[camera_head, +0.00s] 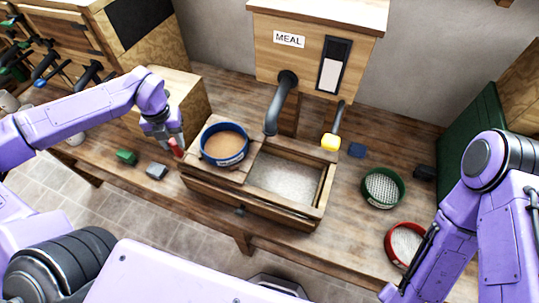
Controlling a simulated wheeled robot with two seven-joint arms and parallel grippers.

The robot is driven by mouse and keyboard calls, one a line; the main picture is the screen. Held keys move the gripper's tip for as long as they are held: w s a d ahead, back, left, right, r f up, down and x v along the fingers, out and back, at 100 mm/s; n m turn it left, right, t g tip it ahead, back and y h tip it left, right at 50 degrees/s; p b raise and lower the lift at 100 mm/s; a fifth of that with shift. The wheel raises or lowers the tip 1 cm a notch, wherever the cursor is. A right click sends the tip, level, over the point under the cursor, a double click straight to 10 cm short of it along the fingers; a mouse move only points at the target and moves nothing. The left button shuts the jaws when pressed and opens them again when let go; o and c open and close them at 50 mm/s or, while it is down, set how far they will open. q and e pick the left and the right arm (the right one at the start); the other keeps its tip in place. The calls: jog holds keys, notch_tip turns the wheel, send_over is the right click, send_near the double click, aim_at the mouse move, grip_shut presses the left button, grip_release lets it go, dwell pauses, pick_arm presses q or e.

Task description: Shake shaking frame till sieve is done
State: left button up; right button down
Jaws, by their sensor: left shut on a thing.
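The shaking frame (238,172) is a wooden frame on top of a wooden bin (262,208) at the middle of the bench. A blue-rimmed round sieve (224,144) sits in its left part, with tan meal inside. Pale flour shows in the open right part of the bin. My left gripper (174,146) is at the frame's left end, shut on a red handle (177,149) there. The fingers partly hide the handle.
A meal hopper (312,50) with a grey spout stands behind the bin. A green sieve (382,188) and a red sieve (404,243) lie on the right. Small green (126,157) and grey (156,171) blocks lie front left.

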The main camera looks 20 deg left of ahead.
pick_arm(q)
jog(key=shift+d, duration=0.1)
jog(key=shift+d+f+b, duration=0.1)
jog(key=shift+d+b, duration=0.2)
jog(key=shift+d, duration=0.05)
jog(key=d+b, duration=0.1)
jog(key=d, duration=0.1)
jog(key=d+b, duration=0.1)
jog(key=d, duration=0.2)
jog(key=d+b, duration=0.1)
jog(key=d, duration=0.2)
jog(key=shift+s, duration=0.3)
jog(key=shift+d, duration=0.5)
jog(key=shift+a, duration=0.1)
